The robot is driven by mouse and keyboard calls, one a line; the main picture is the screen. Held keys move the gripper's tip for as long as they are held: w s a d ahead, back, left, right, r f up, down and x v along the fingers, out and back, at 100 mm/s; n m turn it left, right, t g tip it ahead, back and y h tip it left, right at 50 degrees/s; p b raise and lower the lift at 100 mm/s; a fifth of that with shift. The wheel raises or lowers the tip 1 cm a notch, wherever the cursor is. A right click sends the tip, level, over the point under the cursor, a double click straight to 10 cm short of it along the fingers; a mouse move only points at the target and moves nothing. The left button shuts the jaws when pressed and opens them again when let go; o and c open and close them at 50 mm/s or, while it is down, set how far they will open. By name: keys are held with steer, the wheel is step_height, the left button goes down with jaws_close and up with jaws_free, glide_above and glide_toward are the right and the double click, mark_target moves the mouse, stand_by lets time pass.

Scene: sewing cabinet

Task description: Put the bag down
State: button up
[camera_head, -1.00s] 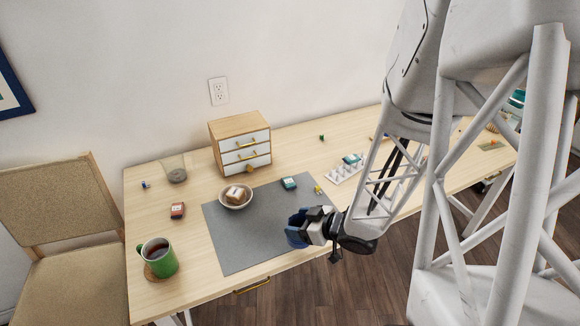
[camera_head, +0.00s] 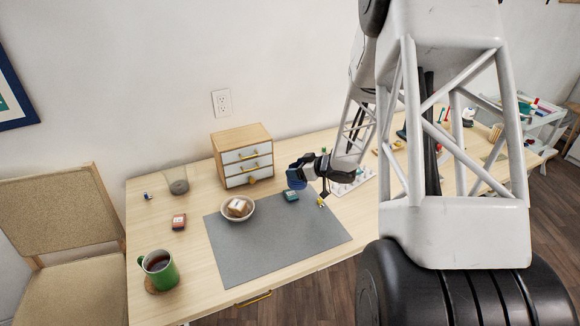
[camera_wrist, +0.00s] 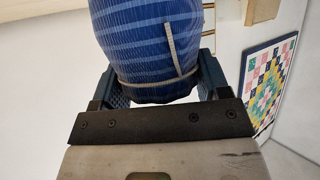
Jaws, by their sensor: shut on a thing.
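My gripper (camera_head: 302,168) is shut on a blue bag (camera_head: 295,177) above the back right part of the grey mat (camera_head: 265,252). In the wrist view the bag (camera_wrist: 145,45) is dark blue with lighter stripes and a pale cord, and it sits between the two fingers (camera_wrist: 160,85). The head view does not clearly show whether the bag touches anything below it.
A small drawer cabinet (camera_head: 243,156) stands behind. The mat's front is clear.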

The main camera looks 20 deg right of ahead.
steer(key=shift+w+d, duration=0.25)
steer(key=shift+w, duration=0.4)
steer(key=shift+w+d, duration=0.2)
steer(key=shift+w, duration=0.45)
steer(key=w+d, duration=0.2)
steer(key=w, duration=0.5)
steer(key=w+d+f, duration=0.1)
steer(key=w+d, duration=0.1)
steer(key=w, duration=0.6)
steer(key=shift+w+d+f, duration=0.2)
steer(key=shift+d+f, duration=0.05)
steer(key=shift+f, duration=0.05)
steer(key=shift+f, duration=1.75)
steer(key=shift+f, duration=0.1)
